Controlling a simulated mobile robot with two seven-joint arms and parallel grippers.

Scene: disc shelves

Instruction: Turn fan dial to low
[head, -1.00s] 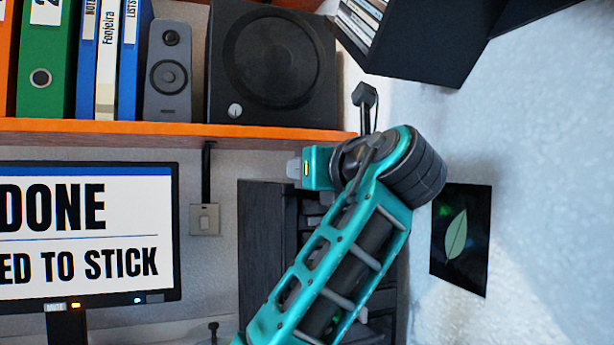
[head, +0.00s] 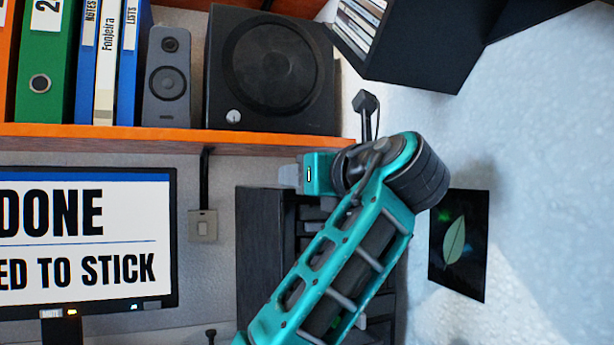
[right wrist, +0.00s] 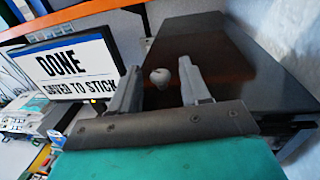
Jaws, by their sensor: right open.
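A black box with a round grille stands on the orange shelf in the head view, and I take it as the fan (head: 268,72). A pale round dial (head: 234,117) sits at its lower left front; its setting is too small to read. My right gripper (head: 288,176) is below the shelf edge, lower and to the right of that dial. In the right wrist view my right gripper (right wrist: 157,88) is open, its two grey fingers apart. A small pale rounded knob (right wrist: 160,77) shows between the fingers; I cannot tell whether they touch it. My left gripper is out of view.
The orange shelf (head: 110,134) also holds a grey speaker (head: 167,80) and several binders. A monitor (head: 80,240) stands below at left, and a dark cabinet (head: 262,255) is behind my arm. A black shelf with discs (head: 415,45) hangs at upper right.

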